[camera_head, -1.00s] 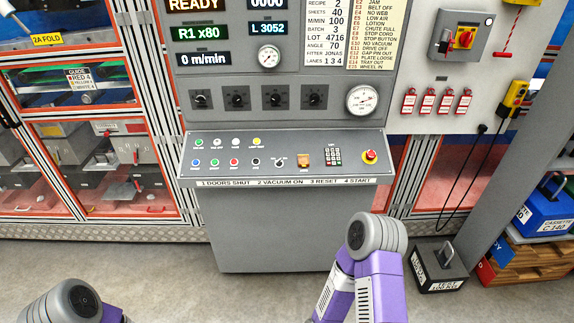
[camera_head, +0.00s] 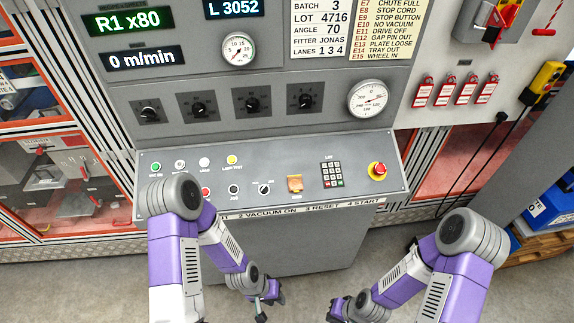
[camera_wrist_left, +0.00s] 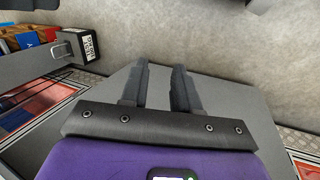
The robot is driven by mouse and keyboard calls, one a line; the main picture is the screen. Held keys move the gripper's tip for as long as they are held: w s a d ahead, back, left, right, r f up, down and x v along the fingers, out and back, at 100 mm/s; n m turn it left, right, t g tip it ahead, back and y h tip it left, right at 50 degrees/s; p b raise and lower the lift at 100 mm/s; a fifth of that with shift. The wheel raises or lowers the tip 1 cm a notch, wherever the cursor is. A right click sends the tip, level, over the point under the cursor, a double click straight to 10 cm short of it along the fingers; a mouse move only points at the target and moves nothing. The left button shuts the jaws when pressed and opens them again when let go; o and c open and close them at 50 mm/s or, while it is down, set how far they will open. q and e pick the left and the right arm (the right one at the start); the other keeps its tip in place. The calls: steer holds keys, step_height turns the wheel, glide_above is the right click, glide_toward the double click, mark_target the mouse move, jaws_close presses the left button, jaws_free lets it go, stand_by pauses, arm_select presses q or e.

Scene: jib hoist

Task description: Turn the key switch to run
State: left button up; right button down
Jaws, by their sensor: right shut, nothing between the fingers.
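The sloped console (camera_head: 375,190) carries a row of controls. A small round black switch with a pale pointer (camera_head: 265,188) sits left of an orange control (camera_head: 295,184); I take it for the key switch, but its label is too small to read. My left gripper (camera_head: 266,301) is in front of and below the console, apart from it. In the left wrist view its two dark fingers (camera_wrist_left: 160,68) stand apart with nothing between them. My right gripper (camera_head: 333,312) is low at the bottom edge, shut and empty, also away from the console. My left arm hides some left-hand buttons.
A keypad (camera_head: 332,174) and a red emergency stop (camera_head: 377,170) are right of the switch. Several black knobs (camera_head: 252,102) and a gauge (camera_head: 368,100) are on the upright panel above. Red tags (camera_head: 453,91) hang at right. Open floor lies before the console.

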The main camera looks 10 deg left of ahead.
arm_select(q)
steer(key=w+r+m+y+p, duration=0.2)
steer(key=w+r+m+p, duration=0.4)
steer(key=w+r, duration=0.65)
steer(key=m+t+y+p, duration=0.1)
steer(key=y+p, duration=0.4)
steer(key=p, duration=0.2)
glide_toward(265, 186)
steer(key=f, duration=0.2)
steer(key=x, duration=0.7)
steer(key=shift+a+r, duration=0.1)
steer(key=shift+a, duration=0.15)
jaws_close()
